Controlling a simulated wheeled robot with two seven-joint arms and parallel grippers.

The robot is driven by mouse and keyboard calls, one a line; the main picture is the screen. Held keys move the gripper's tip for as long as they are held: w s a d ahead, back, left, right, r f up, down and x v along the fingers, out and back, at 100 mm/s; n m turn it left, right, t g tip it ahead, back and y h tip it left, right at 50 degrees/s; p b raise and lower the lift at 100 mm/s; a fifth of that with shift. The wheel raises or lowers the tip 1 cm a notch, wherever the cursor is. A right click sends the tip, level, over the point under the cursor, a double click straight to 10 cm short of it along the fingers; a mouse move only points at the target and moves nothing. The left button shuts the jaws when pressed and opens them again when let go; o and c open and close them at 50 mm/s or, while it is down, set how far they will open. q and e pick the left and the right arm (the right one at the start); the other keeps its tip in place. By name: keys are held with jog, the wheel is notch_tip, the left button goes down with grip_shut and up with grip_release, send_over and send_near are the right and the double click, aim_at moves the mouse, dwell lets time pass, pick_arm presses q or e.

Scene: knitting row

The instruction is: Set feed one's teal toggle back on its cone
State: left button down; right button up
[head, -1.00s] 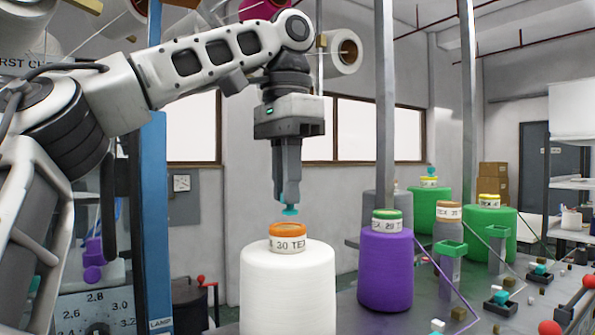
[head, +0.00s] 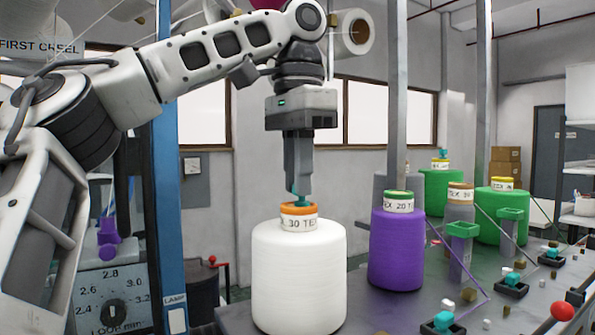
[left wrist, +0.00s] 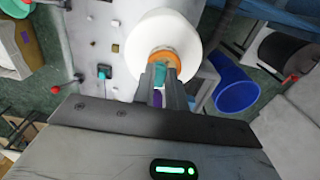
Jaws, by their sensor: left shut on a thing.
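The white yarn cone (head: 298,280) stands upright on the bench at the front, with an orange top ring (head: 298,209) and a paper label reading "30 TEX". My left gripper (head: 299,196) points straight down over the cone top. It is shut on the teal toggle (head: 297,200), which shows at and just below the fingertips. The toggle is at the orange top; I cannot tell whether it rests there. In the left wrist view the toggle (left wrist: 161,72) lies between the fingers, over the orange ring (left wrist: 164,57) of the white cone (left wrist: 167,30). My right gripper is out of view.
A purple cone (head: 396,250) stands to the right of the white one. Green cones (head: 500,216) stand behind, one with a teal toggle (head: 441,154) on top. Small feed units (head: 511,286) sit along the bench (head: 400,308). A blue post (head: 168,220) is at the left.

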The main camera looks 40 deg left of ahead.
pick_arm(q)
jog(key=shift+f, duration=0.4)
dwell(0.6)
jog(key=c, duration=1.3)
grip_release()
jog(key=shift+c, duration=0.2)
jog(key=shift+r, duration=0.1)
jog(key=shift+r, duration=0.1)
